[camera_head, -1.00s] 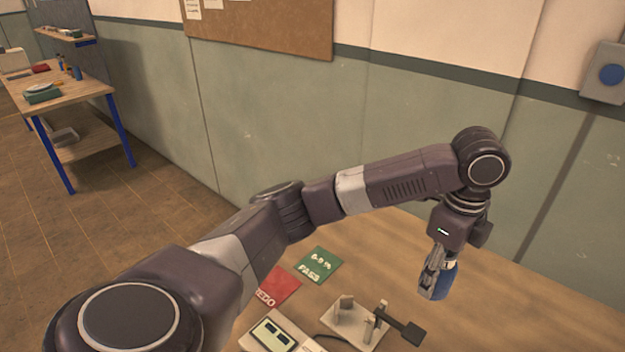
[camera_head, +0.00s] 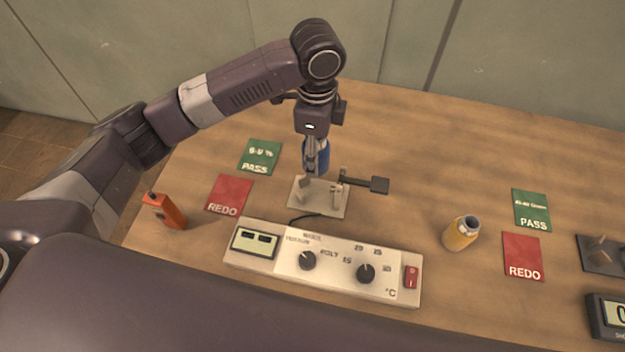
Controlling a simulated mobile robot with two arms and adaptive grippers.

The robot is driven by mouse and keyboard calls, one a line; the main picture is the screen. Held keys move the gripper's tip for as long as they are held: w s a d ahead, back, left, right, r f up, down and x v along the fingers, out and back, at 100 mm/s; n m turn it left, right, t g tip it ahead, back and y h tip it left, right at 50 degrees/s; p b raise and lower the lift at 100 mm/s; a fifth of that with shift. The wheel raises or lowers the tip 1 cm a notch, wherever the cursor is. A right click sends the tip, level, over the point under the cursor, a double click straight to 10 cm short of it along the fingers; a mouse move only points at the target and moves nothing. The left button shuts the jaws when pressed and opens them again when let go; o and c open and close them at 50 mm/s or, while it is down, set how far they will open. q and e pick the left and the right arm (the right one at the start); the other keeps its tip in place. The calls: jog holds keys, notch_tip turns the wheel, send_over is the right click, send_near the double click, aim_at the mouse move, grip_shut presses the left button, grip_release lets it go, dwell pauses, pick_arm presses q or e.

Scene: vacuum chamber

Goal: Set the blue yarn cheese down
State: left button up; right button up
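My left gripper (camera_head: 312,168) is shut on the blue yarn cheese (camera_head: 323,158), a blue cylinder partly hidden by the fingers. It is held upright just above or behind the small white stand (camera_head: 322,208), which has short posts and a black paddle (camera_head: 379,185) on its right. I cannot tell whether the cheese touches anything. A green PASS card (camera_head: 260,156) and a red REDO card (camera_head: 229,195) lie to the left of the stand. My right gripper is not in view.
A white control box (camera_head: 330,275) with dials stands in front of the stand. An orange handheld tool (camera_head: 165,211) is at left. The back right bench is clear.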

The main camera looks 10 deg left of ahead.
pick_arm(q)
jog(key=shift+a+f+p, duration=0.1)
jog(key=shift+f+p, duration=0.7)
jog(key=shift+f, duration=4.95)
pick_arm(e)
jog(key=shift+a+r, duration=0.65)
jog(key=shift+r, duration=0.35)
pick_arm(q)
jog(key=shift+f, duration=0.1)
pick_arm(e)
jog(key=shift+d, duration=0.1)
pick_arm(q)
jog(key=o, duration=1.2)
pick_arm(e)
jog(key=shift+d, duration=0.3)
